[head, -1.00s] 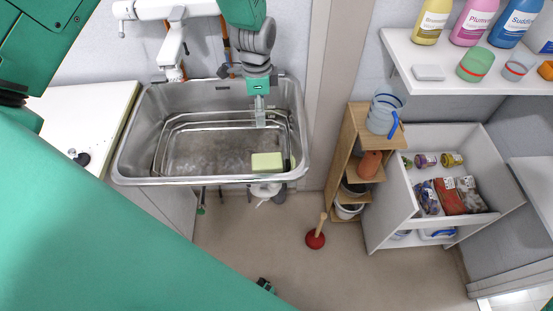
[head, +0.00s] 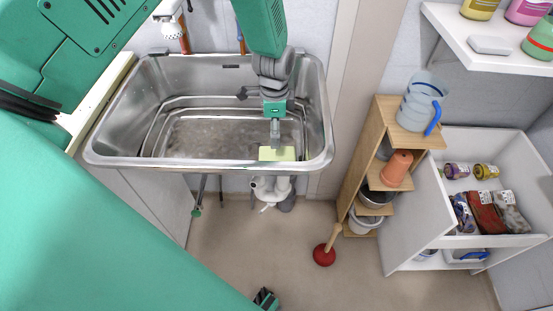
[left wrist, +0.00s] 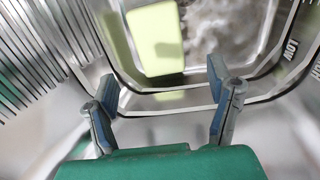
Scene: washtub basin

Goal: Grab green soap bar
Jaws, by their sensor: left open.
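The green soap bar (head: 284,154) is a pale yellow-green block inside the metal basin (head: 118,160), at its near right side. My left gripper (head: 276,142) reaches down into the basin from above, just at the far edge of the bar in the head view. In the left wrist view the gripper (left wrist: 162,82) has its two fingers spread, with nothing between them. The soap bar (left wrist: 155,36) lies beyond the fingertips there, a dark shadow on its lower end. No contact with it is visible.
The basin's front rim and right wall are close to the soap. A red plunger (head: 324,255) stands on the floor.

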